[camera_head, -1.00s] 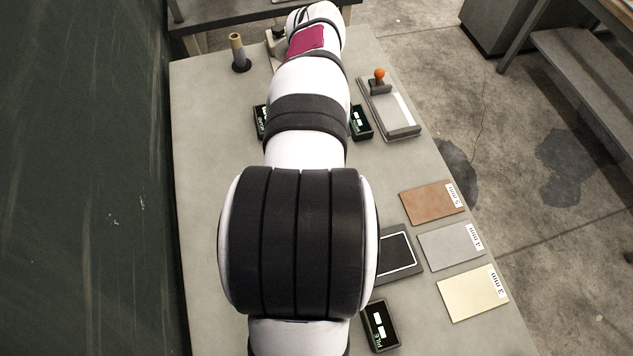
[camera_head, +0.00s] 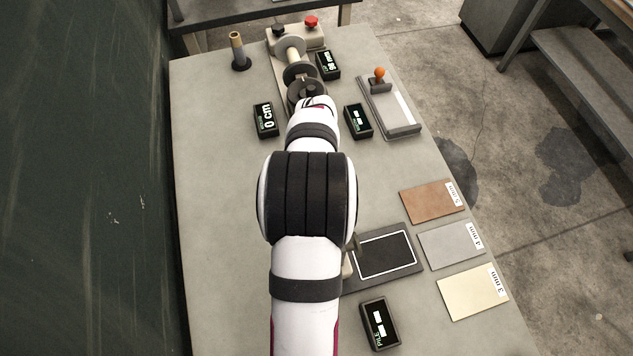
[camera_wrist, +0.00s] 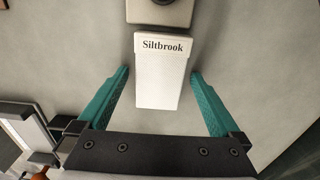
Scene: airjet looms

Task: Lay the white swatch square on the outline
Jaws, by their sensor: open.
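The white swatch (camera_wrist: 158,85), a pale rectangle with a band reading "Siltbrook" at its far end, lies in the wrist view. My gripper (camera_wrist: 160,74) has its two teal fingers spread, one on each side of it, with gaps showing. I cannot tell the height of the fingers above it. In the head view my arm hides the gripper and the swatch. The outline (camera_head: 385,254) is a white rectangle on a dark plate at the right of the table; my arm covers the plate's left edge.
A device with a red button (camera_head: 311,22) and discs stands at the back. An orange-knobbed tray (camera_head: 390,108) is at the right edge. Brown (camera_head: 432,202), grey (camera_head: 450,246) and cream (camera_head: 472,293) sheets lie right of the outline. A PILE display (camera_head: 380,325) stands in front. The table's left is mostly clear.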

